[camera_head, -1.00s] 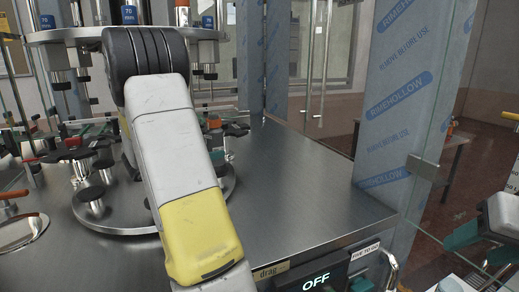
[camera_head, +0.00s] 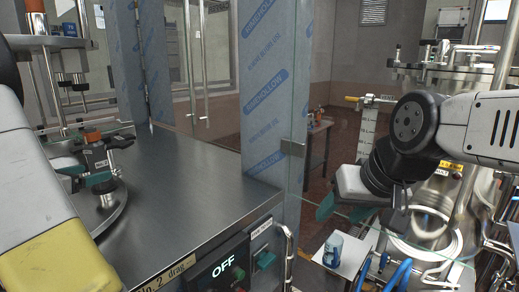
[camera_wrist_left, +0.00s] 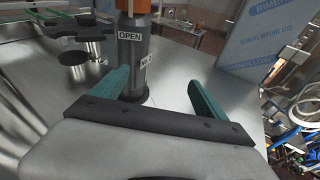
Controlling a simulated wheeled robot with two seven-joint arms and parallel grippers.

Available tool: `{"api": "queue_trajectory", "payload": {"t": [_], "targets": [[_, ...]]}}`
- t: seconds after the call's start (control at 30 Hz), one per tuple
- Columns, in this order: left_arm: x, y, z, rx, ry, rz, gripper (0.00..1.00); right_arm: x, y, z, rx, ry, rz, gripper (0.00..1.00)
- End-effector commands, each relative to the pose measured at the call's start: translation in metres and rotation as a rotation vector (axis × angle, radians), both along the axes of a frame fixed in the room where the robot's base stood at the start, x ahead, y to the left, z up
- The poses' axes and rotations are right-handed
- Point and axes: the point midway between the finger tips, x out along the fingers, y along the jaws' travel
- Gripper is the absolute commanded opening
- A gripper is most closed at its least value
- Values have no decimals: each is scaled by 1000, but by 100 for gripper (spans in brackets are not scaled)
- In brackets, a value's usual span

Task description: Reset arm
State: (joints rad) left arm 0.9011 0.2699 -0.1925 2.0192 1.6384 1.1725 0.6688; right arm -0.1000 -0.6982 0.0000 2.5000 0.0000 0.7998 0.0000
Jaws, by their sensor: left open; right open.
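My left arm enters the head view from the left. My left gripper (camera_head: 89,177) shows its teal fingers over the steel worktop, near a dark labelled post (camera_head: 97,154) with an orange top. In the left wrist view the left gripper (camera_wrist_left: 158,95) is open and nothing is held between its fingers. The dark post (camera_wrist_left: 133,60) with an "OPEN" label stands just beyond them, close to the left finger; whether they touch cannot be told. My right gripper (camera_head: 334,204) points down and left, open, right of the glass panel. One of its fingers is hard to see.
The steel worktop (camera_head: 190,180) is mostly bare. A panel with an "OFF" display (camera_head: 222,268) is at its front. A glass panel (camera_head: 300,120) with blue-printed film stands behind. A blue-patterned cup (camera_head: 333,249) sits below my right gripper. Tanks and pipes (camera_head: 450,70) stand at the right.

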Motion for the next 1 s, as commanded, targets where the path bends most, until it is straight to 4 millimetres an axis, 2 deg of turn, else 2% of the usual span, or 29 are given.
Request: {"api": "queue_trajectory", "payload": {"t": [0.17,0.27,0.37,0.47,0.53,0.57,0.6,0.67,0.7,0.73,0.83,0.9,1.0], "targets": [[6,-39,8,75,18,-102,85,0,0,0,0,-1,0,54],[9,-70,14,140,31,-188,85,0,0,0,0,-1,0,54],[8,-110,20,229,44,-298,85,0,0,0,0,-2,0,54],[2,-159,26,352,52,-444,85,0,0,0,0,-1,0,54],[-9,-203,31,479,52,-582,85,0,0,0,0,-2,0,54],[-16,-224,32,548,49,-652,85,0,0,0,0,-2,0,54],[-29,-253,34,654,39,-754,85,0,0,0,0,-1,0,54],[-53,-293,34,837,15,-919,85,0,0,0,0,-1,0,54],[-72,-316,33,972,-9,-1029,85,0,0,0,0,-1,0,54],[-86,-330,32,1073,-31,-1108,85,0,0,0,0,-1,0,54],[-129,-360,27,1425,-123,-1341,85,0,0,0,0,-2,0,54],[-153,-370,24,1664,-197,-1469,85,0,0,0,0,-2,0,54],[-175,-373,23,1961,-298,-1592,85,0,0,0,0,-2,0,54]]}}
